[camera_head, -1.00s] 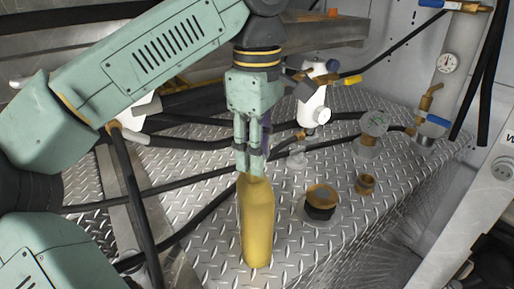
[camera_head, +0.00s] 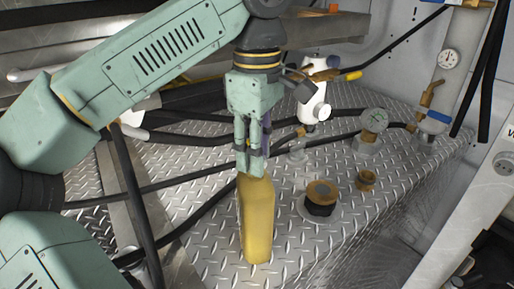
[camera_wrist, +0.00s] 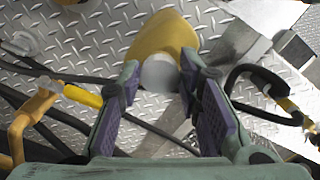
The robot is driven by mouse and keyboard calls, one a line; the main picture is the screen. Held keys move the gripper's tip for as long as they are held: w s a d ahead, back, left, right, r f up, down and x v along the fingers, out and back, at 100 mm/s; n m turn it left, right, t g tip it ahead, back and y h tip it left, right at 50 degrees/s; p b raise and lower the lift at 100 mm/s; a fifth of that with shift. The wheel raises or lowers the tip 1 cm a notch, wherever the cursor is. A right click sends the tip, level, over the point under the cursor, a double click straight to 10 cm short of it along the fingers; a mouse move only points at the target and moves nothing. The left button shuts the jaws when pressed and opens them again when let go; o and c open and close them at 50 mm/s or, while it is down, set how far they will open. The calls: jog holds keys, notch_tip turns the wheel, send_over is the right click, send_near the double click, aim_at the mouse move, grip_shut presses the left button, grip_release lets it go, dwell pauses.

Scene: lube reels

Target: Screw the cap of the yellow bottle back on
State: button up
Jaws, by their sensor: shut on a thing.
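The yellow bottle (camera_head: 257,222) stands on the diamond-plate metal surface, below my gripper (camera_head: 252,165). The fingers point down at its top and hide its neck in the head view. In the wrist view the bottle's yellow body (camera_wrist: 165,33) lies beyond the fingertips. A pale grey round cap (camera_wrist: 160,73) shows between the purple-padded fingers (camera_wrist: 157,85), at the bottle's top end. My gripper is shut on the cap. Whether the cap's thread is engaged cannot be seen.
A black fitting with a brown top (camera_head: 321,196) and a small brass fitting (camera_head: 366,180) stand right of the bottle. Black hoses (camera_head: 180,182) cross at left.

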jog(key=shift+r+m+p, duration=0.25)
jog(key=shift+m+p, duration=1.1)
jog(key=shift+m, duration=0.25)
jog(key=shift+f+m, duration=0.25)
jog(key=shift+m, duration=0.65)
jog(key=shift+s, duration=0.1)
jog(key=m, duration=0.5)
jog(key=shift+a, duration=0.15)
jog(key=shift+m, duration=0.3)
